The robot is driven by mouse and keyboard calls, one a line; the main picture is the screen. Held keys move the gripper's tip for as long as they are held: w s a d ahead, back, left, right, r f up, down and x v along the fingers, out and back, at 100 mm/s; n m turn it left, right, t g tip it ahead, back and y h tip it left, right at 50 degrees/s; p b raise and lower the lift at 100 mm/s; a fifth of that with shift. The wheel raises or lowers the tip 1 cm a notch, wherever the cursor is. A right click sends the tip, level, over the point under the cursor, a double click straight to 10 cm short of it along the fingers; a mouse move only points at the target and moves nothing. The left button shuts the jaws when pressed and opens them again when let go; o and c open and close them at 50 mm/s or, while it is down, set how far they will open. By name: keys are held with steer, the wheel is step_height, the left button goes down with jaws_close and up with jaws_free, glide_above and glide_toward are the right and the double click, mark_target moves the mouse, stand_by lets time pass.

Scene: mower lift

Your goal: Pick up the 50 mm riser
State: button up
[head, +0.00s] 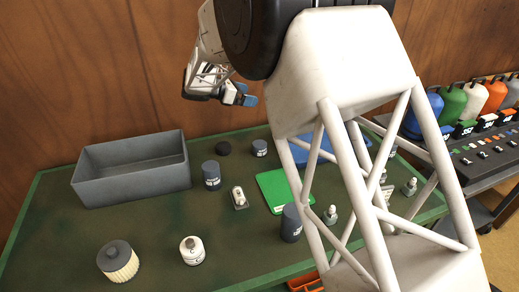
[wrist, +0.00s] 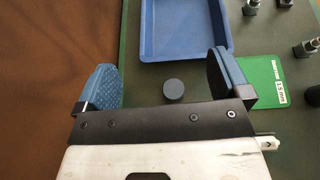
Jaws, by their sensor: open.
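Several dark blue-grey cylinders with white labels stand on the green-topped table: one left of centre (head: 211,175), a shorter one (head: 259,148) behind it, and a taller one (head: 291,223) nearer the front, beside my arm. Their labels are too small to read, so I cannot tell which is the 50 mm riser. My gripper (head: 235,97) is above the back of the table, open and empty. In the wrist view my gripper (wrist: 165,82) has its blue-padded fingers wide apart.
A grey open bin (head: 130,190) stands back left. A green plate (head: 272,190) and a blue tray (wrist: 185,52) lie at centre right. A ribbed cream jar (head: 118,264) and a white weight-like piece (head: 192,251) stand in front. The wooden wall is close behind.

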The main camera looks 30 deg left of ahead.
mark_target(253, 145)
step_height(253, 145, down, 23)
steer(key=shift+r, duration=0.15)
steer(key=shift+x, duration=2.45)
steer(key=c, duration=1.1)
steer(key=shift+r, duration=0.15)
